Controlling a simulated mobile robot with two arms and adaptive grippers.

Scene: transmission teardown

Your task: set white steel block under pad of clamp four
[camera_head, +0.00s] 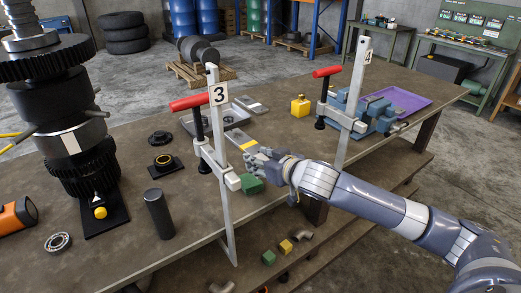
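My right gripper (254,153) reaches in from the right, just behind clamp three (218,140). My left gripper is not in view.
A blue vise (372,118) and a purple tray (400,100) are beside clamp four. A green block (251,185) is near clamp three. A large gear shaft (62,110) stands at left. The middle of the bench has free room.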

